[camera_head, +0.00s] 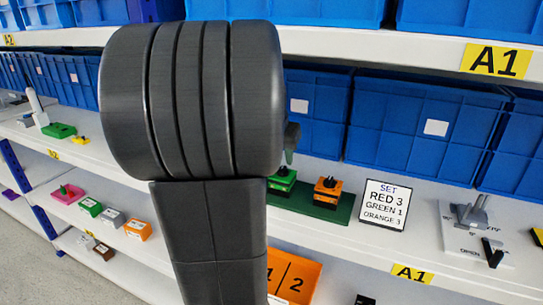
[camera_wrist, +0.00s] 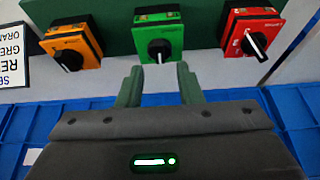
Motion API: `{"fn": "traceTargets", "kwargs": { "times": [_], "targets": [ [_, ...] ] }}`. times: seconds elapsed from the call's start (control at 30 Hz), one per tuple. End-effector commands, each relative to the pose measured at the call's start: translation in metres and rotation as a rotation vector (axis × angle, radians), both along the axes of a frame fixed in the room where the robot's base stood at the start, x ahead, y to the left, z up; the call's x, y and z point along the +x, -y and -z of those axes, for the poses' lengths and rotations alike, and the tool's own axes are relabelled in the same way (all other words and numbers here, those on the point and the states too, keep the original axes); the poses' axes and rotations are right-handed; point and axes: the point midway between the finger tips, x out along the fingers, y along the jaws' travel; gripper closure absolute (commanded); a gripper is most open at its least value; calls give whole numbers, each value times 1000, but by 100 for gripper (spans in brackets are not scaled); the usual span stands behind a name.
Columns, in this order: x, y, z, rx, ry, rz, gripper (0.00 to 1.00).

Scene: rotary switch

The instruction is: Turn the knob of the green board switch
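The green switch (camera_wrist: 160,32) sits on a dark green board (camera_wrist: 115,22) between an orange switch (camera_wrist: 74,42) and a red switch (camera_wrist: 252,32). Its black knob (camera_wrist: 158,51) has a white mark pointing down in the wrist view, towards my gripper. My gripper (camera_wrist: 160,76) is open and empty, with one finger on each side of the knob's line and the tips just short of it in the picture. In the head view the green switch (camera_head: 283,181) and orange switch (camera_head: 327,190) show beside my arm, which hides the red one.
A sign (camera_head: 384,203) reads SET RED 3, GREEN 1, ORANGE 3. Blue bins (camera_head: 420,128) stand behind the board. A grey lever device (camera_head: 473,225) is at the right. The upper shelf edge (camera_head: 400,48) runs above; some shelf around the sign is bare.

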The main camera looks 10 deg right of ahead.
Motion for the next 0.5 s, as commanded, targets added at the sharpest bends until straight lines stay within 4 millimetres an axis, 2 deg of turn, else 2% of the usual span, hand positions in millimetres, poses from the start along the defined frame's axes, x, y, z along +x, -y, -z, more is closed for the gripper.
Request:
{"fn": "traceTargets", "kwargs": {
  "times": [0.03, 0.2, 0.5],
  "targets": [
    [2, 2, 9, 0, -3, 1, 67],
    [8, 6, 26, -1, -2, -1, 67],
    [10, 7, 31, -1, 1, -1, 67]
  ]
}}
